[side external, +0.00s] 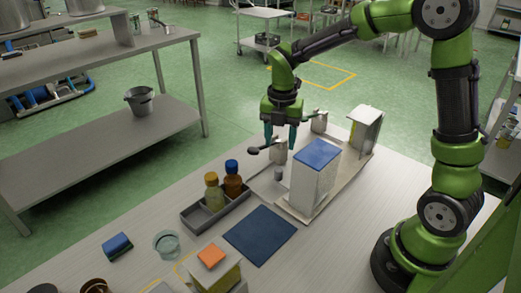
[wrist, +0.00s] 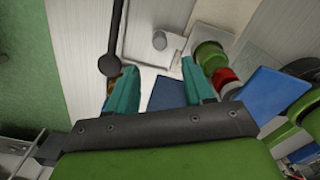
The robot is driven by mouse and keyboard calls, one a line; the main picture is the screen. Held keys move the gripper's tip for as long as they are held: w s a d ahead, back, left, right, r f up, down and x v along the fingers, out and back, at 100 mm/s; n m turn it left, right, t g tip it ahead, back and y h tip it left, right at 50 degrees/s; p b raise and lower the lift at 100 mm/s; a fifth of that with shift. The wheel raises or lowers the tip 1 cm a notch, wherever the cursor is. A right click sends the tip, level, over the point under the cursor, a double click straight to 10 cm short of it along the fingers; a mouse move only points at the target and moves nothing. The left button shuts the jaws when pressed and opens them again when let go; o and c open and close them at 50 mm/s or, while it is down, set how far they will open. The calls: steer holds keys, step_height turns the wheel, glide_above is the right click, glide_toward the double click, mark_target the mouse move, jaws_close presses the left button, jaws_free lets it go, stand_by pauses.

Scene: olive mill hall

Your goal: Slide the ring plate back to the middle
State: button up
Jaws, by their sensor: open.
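My gripper (side external: 281,139) hangs with fingers pointing down, just above a light-coloured device on the table. Its teal fingers (wrist: 158,68) are apart in the wrist view, with nothing held between them. The device has a flat pale base plate (side external: 268,186), a small grey post (side external: 279,174) and a lever with a dark knob (side external: 253,151). The knob (wrist: 109,65) also shows left of the fingers in the wrist view. A pale plate (wrist: 140,45) with a short cylinder (wrist: 159,40) lies beyond the fingertips. I cannot tell for certain which part is the ring plate.
A tall white box with a blue top (side external: 318,154) stands close right of my gripper. A grey tray (side external: 216,212) holds two capped bottles. A dark blue mat (side external: 260,235) lies in front. Green and red round parts (wrist: 210,57) show in the wrist view.

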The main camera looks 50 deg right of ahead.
mark_target(279, 169)
step_height(279, 169, down, 10)
steer(key=shift+f, duration=0.25)
jaws_close()
stand_by(0.3)
